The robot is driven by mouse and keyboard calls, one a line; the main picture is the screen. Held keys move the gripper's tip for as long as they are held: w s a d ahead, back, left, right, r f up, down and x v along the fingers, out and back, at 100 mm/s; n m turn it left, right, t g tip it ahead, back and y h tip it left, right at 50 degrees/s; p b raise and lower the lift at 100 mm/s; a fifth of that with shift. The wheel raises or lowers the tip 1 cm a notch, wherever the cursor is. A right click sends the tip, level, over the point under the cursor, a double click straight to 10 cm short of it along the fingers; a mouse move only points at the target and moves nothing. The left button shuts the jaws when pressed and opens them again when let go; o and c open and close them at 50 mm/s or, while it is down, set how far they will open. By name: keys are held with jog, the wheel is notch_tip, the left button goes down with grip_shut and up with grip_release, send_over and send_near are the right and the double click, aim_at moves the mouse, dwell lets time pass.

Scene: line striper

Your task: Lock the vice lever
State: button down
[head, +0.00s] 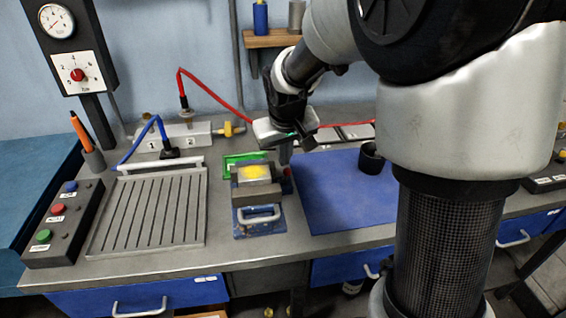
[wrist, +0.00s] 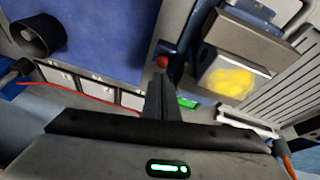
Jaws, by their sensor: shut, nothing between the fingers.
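The vice (head: 257,219) stands on the bench, with a blue base and a silver handle at its front. A block with a yellow patch (head: 257,174) sits in it, also seen in the wrist view (wrist: 232,80). A small red knob (wrist: 162,62), apparently the lever's end, shows at the vice's side, partly hidden by my fingers; in the head view it is at the vice's right (head: 287,173). My gripper (head: 285,158) points down, shut and empty, its fingertips (wrist: 161,78) close to the red knob. I cannot tell whether they touch. The rest of the lever is hidden.
A slotted metal plate (head: 150,212) and a button box (head: 62,225) lie left of the vice. A blue mat (head: 335,205) with a black cup (head: 372,157) lies to the right.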

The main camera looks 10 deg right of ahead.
jog(key=shift+s+f, duration=0.1)
jog(key=shift+s, duration=0.2)
jog(key=shift+s, duration=0.1)
jog(key=shift+s+f, duration=0.1)
jog(key=shift+f, duration=0.1)
dwell(0.3)
